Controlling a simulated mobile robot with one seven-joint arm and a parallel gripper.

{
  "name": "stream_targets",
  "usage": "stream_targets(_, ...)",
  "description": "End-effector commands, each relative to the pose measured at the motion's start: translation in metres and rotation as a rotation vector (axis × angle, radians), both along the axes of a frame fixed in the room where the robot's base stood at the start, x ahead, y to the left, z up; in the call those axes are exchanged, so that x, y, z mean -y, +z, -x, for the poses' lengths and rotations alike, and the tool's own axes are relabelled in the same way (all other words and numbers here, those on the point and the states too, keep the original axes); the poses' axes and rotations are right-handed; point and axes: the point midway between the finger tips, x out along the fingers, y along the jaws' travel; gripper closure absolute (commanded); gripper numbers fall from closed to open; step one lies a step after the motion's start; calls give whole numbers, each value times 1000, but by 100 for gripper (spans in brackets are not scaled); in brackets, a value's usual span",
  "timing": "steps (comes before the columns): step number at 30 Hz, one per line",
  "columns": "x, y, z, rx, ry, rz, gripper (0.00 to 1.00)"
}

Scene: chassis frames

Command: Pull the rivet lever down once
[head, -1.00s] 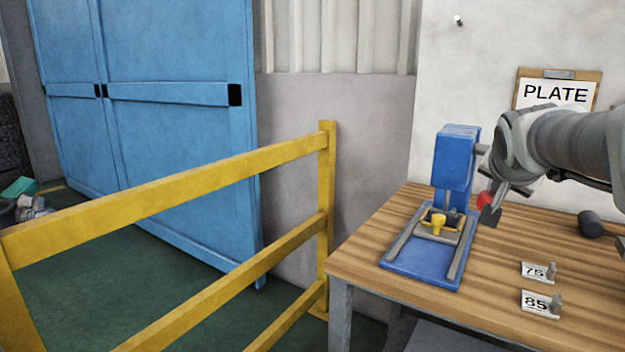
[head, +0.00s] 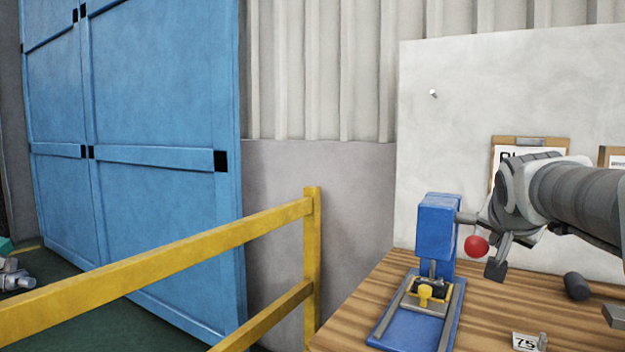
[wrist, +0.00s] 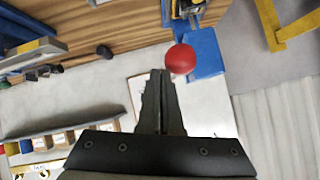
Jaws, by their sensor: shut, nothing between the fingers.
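The blue rivet press (head: 437,232) stands on the wooden bench, with a grey lever rod at its right side. The lever's red ball knob (head: 476,246) hangs lower than the press top. My gripper (head: 495,269) is shut and empty, just right of and slightly below the knob. In the wrist view the closed fingers (wrist: 157,75) end beside the red knob (wrist: 180,59); whether they touch is unclear. My wrist hides part of the lever rod. A yellow-knobbed part (head: 425,291) sits on the press base under the head.
A yellow railing (head: 312,260) stands left of the wooden bench (head: 500,310). A clipboard (head: 530,142) hangs on the wall behind my arm.

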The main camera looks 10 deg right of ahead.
Motion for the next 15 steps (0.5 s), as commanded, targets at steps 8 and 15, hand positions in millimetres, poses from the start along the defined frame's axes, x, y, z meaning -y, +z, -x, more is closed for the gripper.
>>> stream_targets(8,31,45,51,14,0,5,100)
stream_targets(15,48,59,74,12,0,4,100)
